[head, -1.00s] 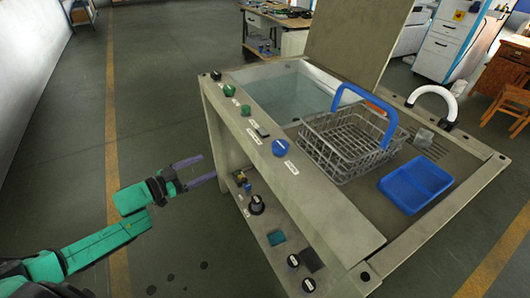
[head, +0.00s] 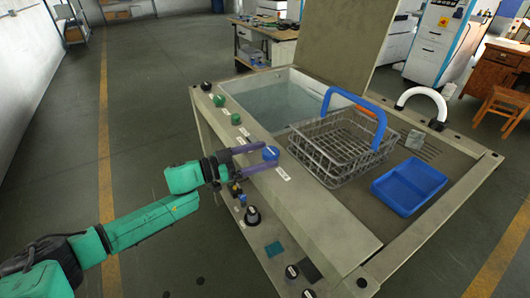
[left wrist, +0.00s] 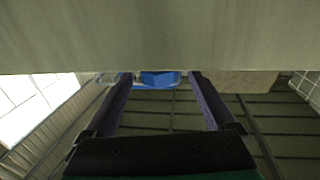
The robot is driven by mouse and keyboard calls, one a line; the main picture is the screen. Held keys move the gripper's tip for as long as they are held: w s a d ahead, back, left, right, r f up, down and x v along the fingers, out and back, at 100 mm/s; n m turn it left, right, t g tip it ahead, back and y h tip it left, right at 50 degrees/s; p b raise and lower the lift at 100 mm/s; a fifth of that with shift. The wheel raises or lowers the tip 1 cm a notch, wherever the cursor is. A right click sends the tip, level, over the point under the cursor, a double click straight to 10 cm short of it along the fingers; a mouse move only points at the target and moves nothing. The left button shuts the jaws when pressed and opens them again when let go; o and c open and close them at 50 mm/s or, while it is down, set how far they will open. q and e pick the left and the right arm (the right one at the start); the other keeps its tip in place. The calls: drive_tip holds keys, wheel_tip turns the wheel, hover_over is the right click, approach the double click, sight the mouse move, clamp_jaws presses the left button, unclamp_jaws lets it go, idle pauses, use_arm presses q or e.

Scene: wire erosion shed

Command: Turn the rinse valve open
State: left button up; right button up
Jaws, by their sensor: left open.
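A round blue knob (head: 270,153), which I take to be the rinse valve, sits on the beige front ledge of the wash station with a white label beside it. The label is too small to read. My left gripper (head: 266,157) is open, with one purple finger on each side of the blue knob in the head view. In the left wrist view the blue knob (left wrist: 160,79) shows between the fingertips, partly cut off by the beige panel (left wrist: 160,35). I cannot tell whether the fingers touch it. My right gripper is not in view.
Green knobs (head: 236,119) sit further along the ledge. A black knob (head: 252,215) is on the lower panel. Behind the ledge are a water basin (head: 270,98), a wire basket (head: 340,148) with a blue handle, and a blue tray (head: 409,186). Floor at left is clear.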

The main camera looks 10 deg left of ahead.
use_arm(q)
drive_tip(key=shift+w+d, duration=0.35)
drive_tip(key=shift+d, duration=0.2)
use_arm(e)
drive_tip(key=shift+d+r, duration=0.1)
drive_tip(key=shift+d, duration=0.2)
use_arm(q)
drive_tip(key=c, duration=1.4)
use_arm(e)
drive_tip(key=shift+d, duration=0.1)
